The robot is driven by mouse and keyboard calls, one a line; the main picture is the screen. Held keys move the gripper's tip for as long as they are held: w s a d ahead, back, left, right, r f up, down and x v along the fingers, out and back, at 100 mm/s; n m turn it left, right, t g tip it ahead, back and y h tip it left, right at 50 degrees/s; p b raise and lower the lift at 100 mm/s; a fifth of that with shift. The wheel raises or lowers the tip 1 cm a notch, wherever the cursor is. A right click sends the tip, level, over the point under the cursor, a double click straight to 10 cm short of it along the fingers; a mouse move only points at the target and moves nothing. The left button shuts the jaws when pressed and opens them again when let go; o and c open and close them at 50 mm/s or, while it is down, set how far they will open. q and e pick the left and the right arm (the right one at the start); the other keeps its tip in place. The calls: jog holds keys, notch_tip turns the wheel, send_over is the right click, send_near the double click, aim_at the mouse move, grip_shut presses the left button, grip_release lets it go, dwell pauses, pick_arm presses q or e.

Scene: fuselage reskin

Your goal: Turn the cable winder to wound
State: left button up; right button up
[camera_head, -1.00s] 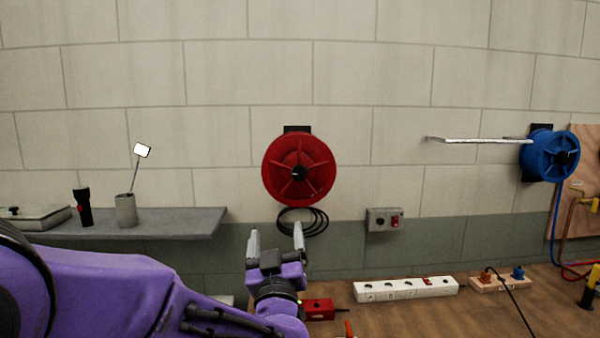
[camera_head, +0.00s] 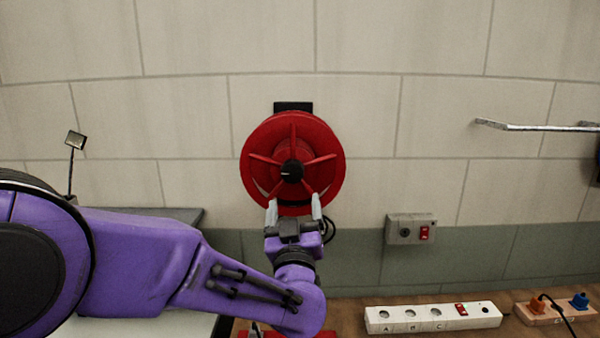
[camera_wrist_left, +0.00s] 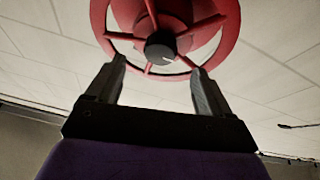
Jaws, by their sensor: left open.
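The cable winder is a red spoked reel (camera_head: 293,133) on a black bracket on the wall, with a black hub knob (camera_head: 291,171) bearing a white mark at its centre. My left gripper (camera_head: 294,205) is open, its fingers pointing up at the reel's lower rim and overlapping it in the head view. In the left wrist view, the reel (camera_wrist_left: 230,25) and its knob (camera_wrist_left: 160,47) show beyond the fingertips, with the knob lying between their lines. Nothing is between the fingers. I cannot tell whether they touch the rim. The black cable loops (camera_head: 328,228) below are mostly hidden. My right gripper is not in view.
A grey box with a red switch (camera_head: 411,229) is on the wall to the right. A white power strip (camera_head: 433,316) and a small socket block (camera_head: 555,309) lie on the bench. A metal bar (camera_head: 535,127) is at upper right. A grey shelf (camera_head: 185,214) is behind my arm.

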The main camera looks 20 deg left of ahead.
aim_at(292, 174)
pick_arm(q)
jog(key=shift+y, duration=0.3)
jog(key=w+r+p, duration=0.1)
jog(key=a+r+p, duration=0.1)
jog(key=w+r+p, duration=0.1)
jog(key=r, duration=0.1)
jog(key=shift+w+a, duration=0.3)
jog(key=shift+a, duration=0.1)
jog(key=w+p, duration=0.1)
jog(key=w, duration=0.1)
jog(key=w+a, duration=0.1)
jog(key=w, duration=0.1)
jog(key=shift+w+f+p, duration=0.1)
jog(key=shift+w+p, duration=0.3)
jog(key=shift+s+r, duration=0.3)
jog(key=shift+s, duration=0.15)
jog(key=shift+w+f, duration=0.1)
jog(key=shift+w, duration=0.1)
jog(key=c, duration=1)
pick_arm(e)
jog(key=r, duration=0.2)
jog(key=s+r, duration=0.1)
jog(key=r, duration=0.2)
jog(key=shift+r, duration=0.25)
